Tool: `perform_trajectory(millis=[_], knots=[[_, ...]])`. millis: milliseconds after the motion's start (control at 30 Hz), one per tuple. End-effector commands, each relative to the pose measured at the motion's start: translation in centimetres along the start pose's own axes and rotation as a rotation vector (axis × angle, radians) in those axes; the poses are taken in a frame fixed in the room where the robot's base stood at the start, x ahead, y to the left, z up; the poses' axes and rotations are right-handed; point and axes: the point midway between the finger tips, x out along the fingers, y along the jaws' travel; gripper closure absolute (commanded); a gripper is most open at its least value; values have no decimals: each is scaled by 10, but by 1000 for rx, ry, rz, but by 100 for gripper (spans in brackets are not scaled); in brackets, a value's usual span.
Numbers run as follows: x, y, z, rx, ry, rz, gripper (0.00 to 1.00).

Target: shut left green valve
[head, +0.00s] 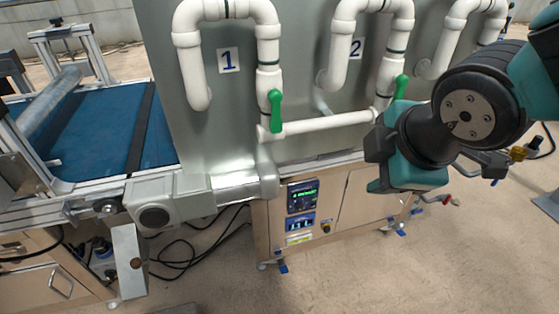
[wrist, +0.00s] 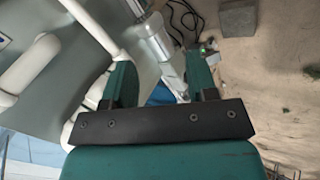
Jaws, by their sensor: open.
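The left green valve (head: 275,110) is on the white vertical pipe beside the "1" label, its handle hanging down along the pipe. A second green valve handle (head: 401,87) is on the pipe by the "2" label, tilted slightly and close to my arm. My gripper (head: 383,148) is in front of the panel, to the right of and lower than the left valve, well apart from it. In the wrist view my gripper (wrist: 161,80) has its two teal fingers spread with nothing held between them. I cannot make out either green handle in the wrist view.
White looped pipes (head: 188,60) stand out from the grey panel, with a horizontal white pipe (head: 325,123) below the valves. A control cabinet (head: 345,200) is underneath. A blue conveyor belt (head: 95,130) is at left. Open floor lies in front.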

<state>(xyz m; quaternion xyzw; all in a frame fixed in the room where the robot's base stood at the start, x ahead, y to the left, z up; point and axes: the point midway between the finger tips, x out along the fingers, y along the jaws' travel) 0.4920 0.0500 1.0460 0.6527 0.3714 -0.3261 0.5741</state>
Motion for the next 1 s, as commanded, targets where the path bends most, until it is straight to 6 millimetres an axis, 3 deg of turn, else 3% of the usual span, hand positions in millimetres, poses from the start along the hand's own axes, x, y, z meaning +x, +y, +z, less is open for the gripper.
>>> perform_trajectory(millis=[33,200,333,500,733,1000], knots=[[39,-14,-1,-162,-16,80,47],[82,-8,-17,-733,-149,393,47],[91,-8,-41,-1136,-304,624,47],[81,-16,-72,-1500,-517,852,47],[65,-18,-90,-1672,-661,966,47],[68,3,-96,-1679,-675,962,47]])
